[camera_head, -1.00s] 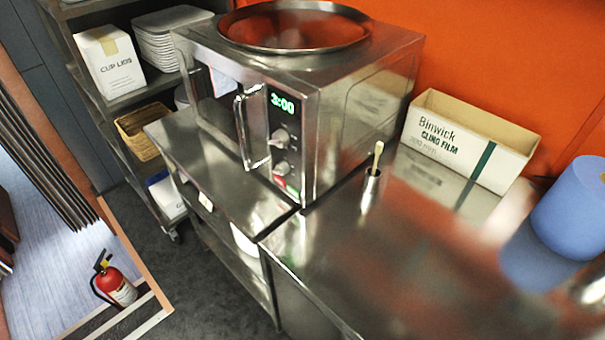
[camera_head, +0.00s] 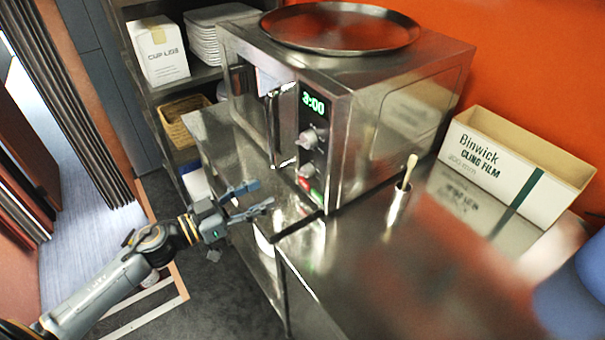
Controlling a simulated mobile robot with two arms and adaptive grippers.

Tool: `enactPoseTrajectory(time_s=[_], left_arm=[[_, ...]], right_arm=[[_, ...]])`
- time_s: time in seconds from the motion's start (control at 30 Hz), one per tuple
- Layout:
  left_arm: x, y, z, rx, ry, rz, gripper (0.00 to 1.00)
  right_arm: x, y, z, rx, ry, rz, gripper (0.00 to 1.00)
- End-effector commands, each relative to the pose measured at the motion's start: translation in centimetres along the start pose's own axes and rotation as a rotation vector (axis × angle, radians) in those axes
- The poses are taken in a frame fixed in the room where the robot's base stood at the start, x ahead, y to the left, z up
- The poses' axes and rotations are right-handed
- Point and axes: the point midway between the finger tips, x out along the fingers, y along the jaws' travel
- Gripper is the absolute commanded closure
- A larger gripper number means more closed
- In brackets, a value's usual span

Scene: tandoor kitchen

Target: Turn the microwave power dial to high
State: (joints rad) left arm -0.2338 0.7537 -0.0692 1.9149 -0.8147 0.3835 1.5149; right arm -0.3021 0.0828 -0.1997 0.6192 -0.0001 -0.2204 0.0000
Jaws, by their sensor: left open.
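The steel microwave (camera_head: 405,115) stands on the steel counter, its front facing left. Its display (camera_head: 313,101) reads 3:00 in green. Below the display are two round dials, an upper dial (camera_head: 309,138) and a lower dial (camera_head: 306,170); their markings are too small to read. A vertical door handle (camera_head: 274,125) is left of the panel. My left gripper (camera_head: 265,196) is open and empty, its fingers pointing right toward the microwave front, below and left of the dials and apart from them. My right gripper is not in view.
A round steel tray (camera_head: 340,27) lies on top of the microwave. A steel cup with a wooden-handled tool (camera_head: 398,205) stands right of it. A cling film box (camera_head: 510,170) and a blue roll (camera_head: 575,290) are farther right. A shelf with a cup lids box (camera_head: 160,52) is behind left.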

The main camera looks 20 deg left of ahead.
Motion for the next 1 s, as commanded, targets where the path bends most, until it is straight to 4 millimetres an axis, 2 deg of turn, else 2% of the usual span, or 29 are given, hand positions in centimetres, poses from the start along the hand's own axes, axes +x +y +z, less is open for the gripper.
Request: enactPoseTrajectory(time_s=[0.03, 0.3, 0.5, 0.7, 1.0], left_arm=[[1.1, -0.1, -0.5, 0.000, 0.006, -0.001, 0.48], [6.5, -0.1, -0.5, 0.000, 0.005, -0.003, 0.48], [9.7, -0.1, -0.2, -0.002, 0.004, -0.004, 0.48], [11.1, -0.1, -0.1, -0.001, 0.001, -0.003, 0.48], [11.2, -0.1, 0.0, -0.001, 0.001, -0.002, 0.51]], right_arm=[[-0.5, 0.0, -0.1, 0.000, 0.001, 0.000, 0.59], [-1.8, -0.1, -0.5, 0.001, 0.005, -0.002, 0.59], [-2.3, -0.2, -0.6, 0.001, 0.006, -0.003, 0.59], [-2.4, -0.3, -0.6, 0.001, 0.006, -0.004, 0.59], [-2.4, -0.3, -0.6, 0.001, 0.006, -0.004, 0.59]])
